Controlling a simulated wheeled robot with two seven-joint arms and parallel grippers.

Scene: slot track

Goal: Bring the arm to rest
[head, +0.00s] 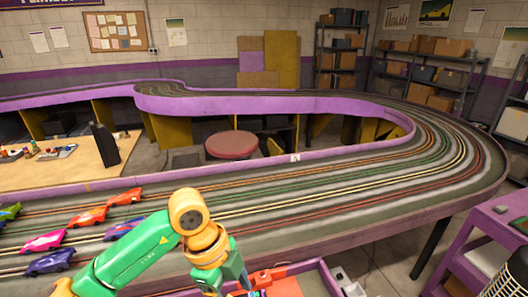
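My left arm (135,248) is green with orange joints. It comes in from the bottom left, rises to an orange elbow joint and bends down again. My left gripper (224,278) points down at the bottom edge, in front of the track's near side. Its fingertips are cut off or too small to show whether they are open or shut. It is close to a purple-edged tray (326,277) with red and other small items in it. My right gripper is not in view.
Several slot cars, such as a red one (88,217) and a pink one (44,241), stand on the multi-lane track (330,200) left of my arm. A purple stand (490,225) is at the right. The track's right curve is clear.

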